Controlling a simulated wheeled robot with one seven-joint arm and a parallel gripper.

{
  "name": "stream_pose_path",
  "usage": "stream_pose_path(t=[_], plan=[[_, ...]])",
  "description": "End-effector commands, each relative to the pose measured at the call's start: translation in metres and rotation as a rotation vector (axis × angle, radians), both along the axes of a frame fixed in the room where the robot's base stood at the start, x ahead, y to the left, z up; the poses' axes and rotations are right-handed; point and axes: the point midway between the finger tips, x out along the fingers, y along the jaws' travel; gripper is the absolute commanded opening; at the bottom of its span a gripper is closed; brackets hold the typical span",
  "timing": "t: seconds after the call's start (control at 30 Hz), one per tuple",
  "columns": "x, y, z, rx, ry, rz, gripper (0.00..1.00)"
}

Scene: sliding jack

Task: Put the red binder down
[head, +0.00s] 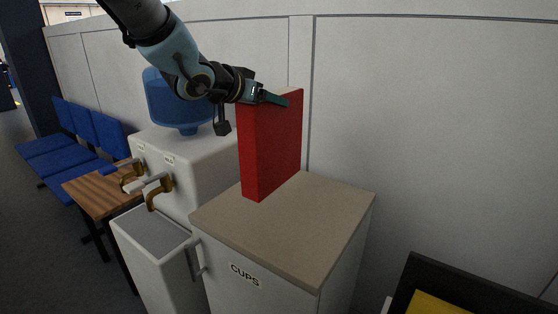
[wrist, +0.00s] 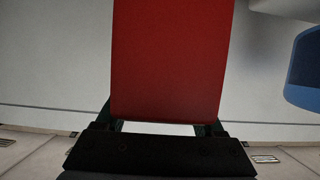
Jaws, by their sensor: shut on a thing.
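The red binder (head: 272,145) stands upright over the back part of the beige top of the cups cabinet (head: 290,235). Its lower edge looks to be at or just above the top; I cannot tell whether it touches. My gripper (head: 272,97) is at the binder's upper end, reaching in from the left, and is shut on it. In the wrist view the binder (wrist: 170,60) fills the middle, between the green fingers of my gripper (wrist: 165,128). The binder's far side is hidden.
A white water cooler (head: 195,160) with a blue bottle (head: 175,105) stands left of the cabinet, a white bin (head: 155,240) in front of it. A pale wall (head: 430,110) is close behind. The cabinet top's front and right are bare. A black-edged yellow thing (head: 435,303) is at lower right.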

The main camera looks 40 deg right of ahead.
Motion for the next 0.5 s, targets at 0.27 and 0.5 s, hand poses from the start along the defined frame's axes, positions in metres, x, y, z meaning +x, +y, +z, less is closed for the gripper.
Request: stream_pose_path(t=[0.27, 0.5], plan=[[0.0, -0.001, -0.035, -0.001, 0.001, -0.001, 0.0], [-0.001, -0.001, -0.064, -0.001, 0.003, -0.001, 0.0]])
